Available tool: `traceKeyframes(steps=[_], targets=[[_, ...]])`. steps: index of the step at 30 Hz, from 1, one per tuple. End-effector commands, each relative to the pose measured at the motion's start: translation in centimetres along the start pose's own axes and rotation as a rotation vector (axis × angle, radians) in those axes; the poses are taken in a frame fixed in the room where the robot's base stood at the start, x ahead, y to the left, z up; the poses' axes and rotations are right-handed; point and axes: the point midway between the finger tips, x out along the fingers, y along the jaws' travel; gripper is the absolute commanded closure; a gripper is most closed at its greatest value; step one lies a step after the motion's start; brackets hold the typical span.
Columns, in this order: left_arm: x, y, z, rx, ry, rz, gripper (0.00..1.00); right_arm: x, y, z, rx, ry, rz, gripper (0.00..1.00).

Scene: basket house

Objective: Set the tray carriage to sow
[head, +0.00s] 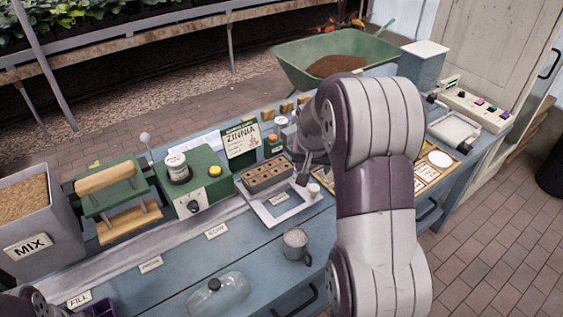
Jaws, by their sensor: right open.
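A brown seed tray (267,173) with several cells sits on the pale metal tray carriage (283,214) at the middle of the blue bench. A small label lies in front of the tray; its text is too small to read surely. A small pale knob (313,190) stands at the carriage's right side. My right gripper (303,181) is open, pointing down close to the tray's right end and the knob. I cannot tell whether it touches either. The sow label (216,231) is on the bench to the left of the carriage.
The rail (140,250) runs left past the press label (150,263) and fill label (78,299). A green dispenser (190,182) and roller press (110,200) stand behind it. A metal mug (295,243) and clear dome (218,295) stand in front. My right arm hides the bench's right middle.

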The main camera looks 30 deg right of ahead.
Motion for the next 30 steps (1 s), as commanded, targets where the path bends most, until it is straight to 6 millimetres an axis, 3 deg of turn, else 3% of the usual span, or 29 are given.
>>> traceKeyframes(steps=[5, 12, 18, 22, 30], targets=[[0.0, 0.0, 0.0, 0.0, -0.001, 0.0, 0.57, 1.7, 0.1, 0.2, 0.041, -0.007, 0.005, 0.4], [0.0, 0.0, 0.0, 0.0, 0.0, 0.0, 0.57, 7.8, 0.1, 0.3, 0.039, -0.008, 0.004, 0.4], [0.1, 0.0, 0.0, 0.0, 0.0, 0.0, 0.57, 11.6, 0.1, 0.2, 0.039, -0.005, 0.003, 0.4], [0.1, 0.0, 0.0, 0.0, 0.0, 0.0, 0.57, 12.6, 0.1, 0.2, 0.04, -0.004, 0.003, 0.4], [0.1, 0.0, 0.0, 0.0, 0.0, 0.0, 0.57, 12.7, 0.1, 0.2, 0.039, -0.004, 0.002, 0.44]])
